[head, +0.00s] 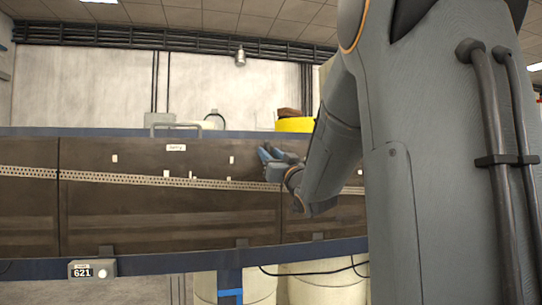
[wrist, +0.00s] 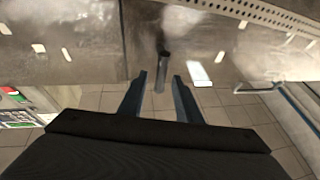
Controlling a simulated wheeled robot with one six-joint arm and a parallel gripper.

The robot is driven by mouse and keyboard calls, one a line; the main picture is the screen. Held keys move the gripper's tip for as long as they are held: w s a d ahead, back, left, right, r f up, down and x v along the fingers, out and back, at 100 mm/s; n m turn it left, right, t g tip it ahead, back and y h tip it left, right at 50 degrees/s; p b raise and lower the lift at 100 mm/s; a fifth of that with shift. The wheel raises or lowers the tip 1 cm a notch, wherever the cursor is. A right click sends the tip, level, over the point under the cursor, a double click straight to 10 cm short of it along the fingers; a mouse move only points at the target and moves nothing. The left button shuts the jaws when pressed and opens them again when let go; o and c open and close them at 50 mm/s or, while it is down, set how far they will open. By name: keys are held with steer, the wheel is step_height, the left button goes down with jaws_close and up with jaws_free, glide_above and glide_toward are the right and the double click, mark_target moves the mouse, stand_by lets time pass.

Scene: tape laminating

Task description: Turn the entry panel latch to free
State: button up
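The entry panel (head: 165,205) is a dark brown, closed-looking face in a blue frame. In the wrist view it shows as a glossy surface (wrist: 220,35). A short dark bar (wrist: 162,72), which looks like the latch, stands at the panel's edge close to a seam. My gripper (wrist: 160,76) is open, with one blue finger on each side of the bar and a visible gap to both. In the head view my gripper (head: 268,153) is at the panel's upper right, and the bar cannot be made out there.
A perforated strip (head: 120,178) runs across the panels. A metal handle (head: 176,126) stands on the top rail, left of my gripper. A yellow object (head: 295,125) sits behind the rail. A box marked 621 (head: 92,269) is on the lower rail. White barrels (head: 328,286) stand below.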

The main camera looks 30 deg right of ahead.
steer(key=b+v, duration=0.1)
steer(key=v, duration=0.6)
steer(key=shift+s+b, duration=0.3)
steer(key=shift+s, duration=0.05)
steer(key=shift+w+f, duration=0.1)
steer(key=shift+f, duration=0.1)
steer(key=a+f+g, duration=0.3)
steer(key=f+g, duration=0.1)
steer(key=f, duration=0.6)
steer(key=s+a+f+m+g, duration=0.1)
steer(key=a+f+g, duration=0.25)
steer(key=f, duration=0.65)
steer(key=a+f+g, duration=0.3)
steer(key=f+g, duration=0.1)
steer(key=f, duration=0.6)
steer(key=s+a+f+n+g+y, duration=0.1)
steer(key=s+a+f+g, duration=0.4)
steer(key=s+f, duration=0.3)
steer(key=s+a+f+n+g+y, duration=0.1)
steer(key=s+a+f+g, duration=0.5)
steer(key=s, duration=0.9)
steer(key=shift+a+f+p, duration=0.35)
steer(key=shift+a+f, duration=0.55)
steer(key=shift+a, duration=0.3)
steer(key=shift+c, duration=0.4)
